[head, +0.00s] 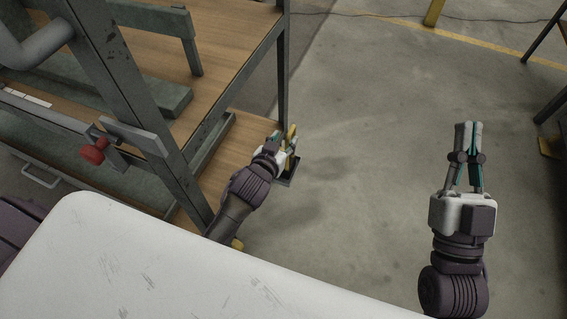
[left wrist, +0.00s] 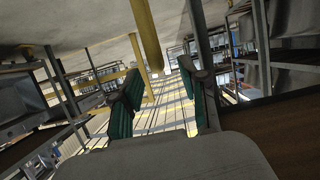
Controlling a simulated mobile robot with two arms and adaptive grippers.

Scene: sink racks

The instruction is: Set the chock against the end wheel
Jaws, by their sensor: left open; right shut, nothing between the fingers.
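A yellow upright bar (head: 291,134) shows at my left gripper, with a dark flat piece (head: 290,174) low beside it. It may be the chock's handle and base, but the gripper hides how they join. My left gripper (head: 284,140) is open beside the rack's corner post. In the left wrist view, the yellow bar (left wrist: 144,32) shows between the two finger lines of the gripper (left wrist: 157,68); I cannot tell whether they touch it. A small yellow round part (head: 237,243), possibly a wheel, shows low at the rack, mostly hidden. My right gripper (head: 469,126) is shut and empty over the floor.
A metal rack with wooden shelves (head: 235,145) fills the left, with a red knob (head: 93,151) on its frame. A white surface (head: 150,265) covers the front. The concrete floor (head: 370,120) is clear between rack and right arm. A yellow post (head: 434,12) stands behind.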

